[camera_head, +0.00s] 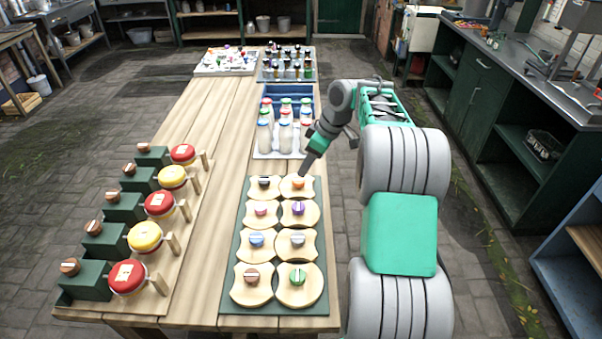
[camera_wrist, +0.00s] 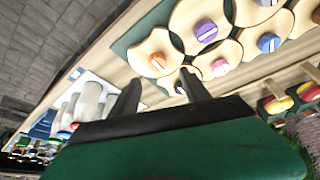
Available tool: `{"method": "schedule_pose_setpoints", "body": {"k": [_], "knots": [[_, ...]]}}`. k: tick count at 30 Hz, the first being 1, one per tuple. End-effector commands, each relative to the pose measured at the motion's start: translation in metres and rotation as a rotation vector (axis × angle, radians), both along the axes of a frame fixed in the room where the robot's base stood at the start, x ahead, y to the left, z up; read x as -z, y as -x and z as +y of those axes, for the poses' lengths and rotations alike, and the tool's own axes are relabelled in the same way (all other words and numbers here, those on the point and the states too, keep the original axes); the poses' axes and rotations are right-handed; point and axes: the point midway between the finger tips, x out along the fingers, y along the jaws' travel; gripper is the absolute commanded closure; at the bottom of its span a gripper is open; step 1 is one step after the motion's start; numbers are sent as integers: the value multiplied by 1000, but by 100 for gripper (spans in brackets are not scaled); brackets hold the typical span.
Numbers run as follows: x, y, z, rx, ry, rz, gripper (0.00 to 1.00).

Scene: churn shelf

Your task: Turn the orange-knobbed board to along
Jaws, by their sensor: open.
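The orange-knobbed board (camera_head: 288,191) is a pale wooden plate with scooped sides, at the far right corner of a green panel (camera_head: 272,309). Its orange knob (camera_head: 298,182) bears a pale line. In the wrist view the orange knob (camera_wrist: 157,63) shows just beyond my fingertips, with the pale board (camera_wrist: 145,48) around it. My gripper (camera_head: 304,173) is above the far edge of this board, pointing down at it. In the wrist view my gripper (camera_wrist: 160,82) has its two fingers apart with nothing between them. I cannot tell whether the fingers touch the knob.
Several similar boards with other knobs crowd the panel, including a purple knob (camera_head: 298,208) nearer and a dark knob (camera_head: 264,183) to the left. Bottles (camera_head: 284,132) stand just beyond. A rack of red and yellow discs (camera_head: 160,204) is at left. Bare tabletop (camera_head: 215,210) lies between.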

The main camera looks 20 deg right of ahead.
Motion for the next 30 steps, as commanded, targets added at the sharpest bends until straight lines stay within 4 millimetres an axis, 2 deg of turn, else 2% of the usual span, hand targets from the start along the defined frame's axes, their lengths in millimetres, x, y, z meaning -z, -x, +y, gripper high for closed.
{"method": "schedule_pose_setpoints", "body": {"k": [3,12,15,24,30], "knots": [[9,-5,-4,-19,-1,-6,45],[58,-19,10,-14,-1,-5,45],[69,-22,13,-14,0,-5,45],[74,-24,14,-12,1,-7,45],[74,-24,14,-12,1,-7,61]]}}
